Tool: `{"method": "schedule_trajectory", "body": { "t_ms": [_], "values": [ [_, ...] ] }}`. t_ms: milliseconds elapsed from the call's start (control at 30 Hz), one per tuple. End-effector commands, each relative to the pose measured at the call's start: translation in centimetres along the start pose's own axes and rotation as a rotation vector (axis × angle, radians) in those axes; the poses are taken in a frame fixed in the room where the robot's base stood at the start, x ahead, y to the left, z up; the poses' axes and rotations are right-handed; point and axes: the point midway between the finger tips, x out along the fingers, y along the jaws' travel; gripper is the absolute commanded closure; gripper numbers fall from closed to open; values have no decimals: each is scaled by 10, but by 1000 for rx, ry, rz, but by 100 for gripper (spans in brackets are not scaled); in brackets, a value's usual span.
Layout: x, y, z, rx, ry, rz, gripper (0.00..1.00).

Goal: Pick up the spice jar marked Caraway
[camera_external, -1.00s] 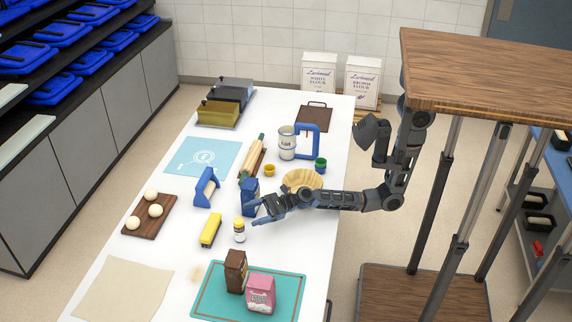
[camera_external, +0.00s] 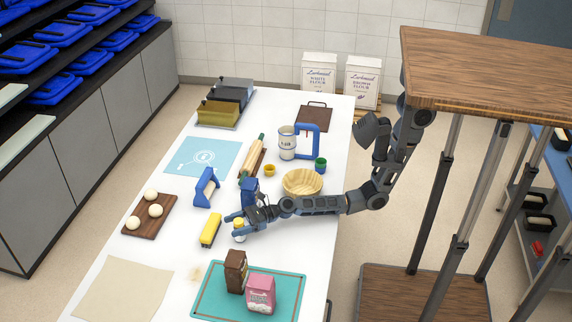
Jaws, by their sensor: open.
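A small spice jar (camera_external: 239,238) with a yellow lid stands upright on the white table, right of a yellow block-like tool. Its label is too small to read in this view. My gripper (camera_external: 235,225) is open at the jar, with its fingers on either side of the lid area. The fingers partly hide the jar, and I cannot tell whether they touch it.
A yellow tool (camera_external: 211,230) lies close left of the jar. A blue tool (camera_external: 250,190) stands just behind my gripper, and a wooden bowl (camera_external: 302,182) is behind my arm. A teal mat (camera_external: 208,299) with a brown carton (camera_external: 236,271) and pink carton (camera_external: 261,293) is in front.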

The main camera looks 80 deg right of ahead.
Motion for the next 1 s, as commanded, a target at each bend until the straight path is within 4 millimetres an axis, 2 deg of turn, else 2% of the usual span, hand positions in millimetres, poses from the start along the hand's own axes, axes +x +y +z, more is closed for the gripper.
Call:
{"method": "schedule_trajectory", "body": {
  "t_ms": [100,333,900,1000],
  "values": [
    [6,0,0,0,0,0,29],
    [6,0,0,-1,0,0,31],
    [6,0,0,-1,0,0,85],
    [6,0,0,-1,0,0,88]
  ]
}}
